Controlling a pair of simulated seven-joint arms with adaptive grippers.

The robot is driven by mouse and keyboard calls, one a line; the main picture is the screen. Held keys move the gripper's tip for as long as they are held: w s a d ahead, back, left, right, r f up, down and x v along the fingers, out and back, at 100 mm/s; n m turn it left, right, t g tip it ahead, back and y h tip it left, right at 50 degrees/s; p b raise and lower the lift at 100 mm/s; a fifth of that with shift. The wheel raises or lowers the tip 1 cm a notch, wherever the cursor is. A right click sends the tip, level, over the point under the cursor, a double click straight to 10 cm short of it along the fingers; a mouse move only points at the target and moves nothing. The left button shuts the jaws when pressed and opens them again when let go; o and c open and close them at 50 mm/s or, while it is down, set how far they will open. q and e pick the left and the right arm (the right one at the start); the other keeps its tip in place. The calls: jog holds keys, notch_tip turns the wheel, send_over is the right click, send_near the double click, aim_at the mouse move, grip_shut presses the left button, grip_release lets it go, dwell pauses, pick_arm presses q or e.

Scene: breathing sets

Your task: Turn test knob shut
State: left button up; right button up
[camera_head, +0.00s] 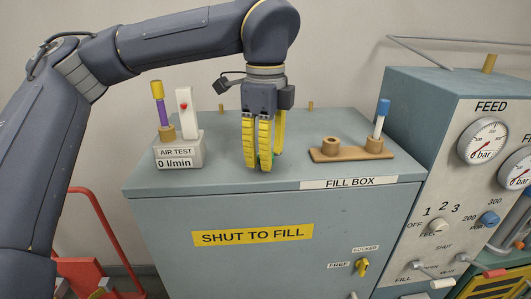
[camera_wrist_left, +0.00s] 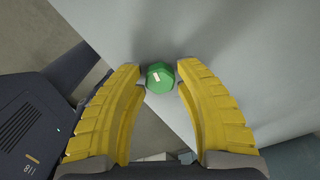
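A green knob (camera_wrist_left: 160,77) with a small white mark stands on the grey top of the fill box. In the wrist view it sits between the fingertips of my left gripper (camera_wrist_left: 160,72). The fingers are apart, with a gap on the knob's left side; the right fingertip is very close to it, and I cannot tell if it touches. In the head view my left gripper (camera_head: 263,162) points down at the box top (camera_head: 215,165), and its yellow fingers hide most of the knob. My right gripper is not in view.
A wooden holder (camera_head: 335,155) with a blue-and-white rod (camera_head: 380,118) lies right. A gauge panel (camera_head: 470,180) rises beyond. The box top's front is clear.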

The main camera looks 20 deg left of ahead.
pick_arm(q)
grip_shut()
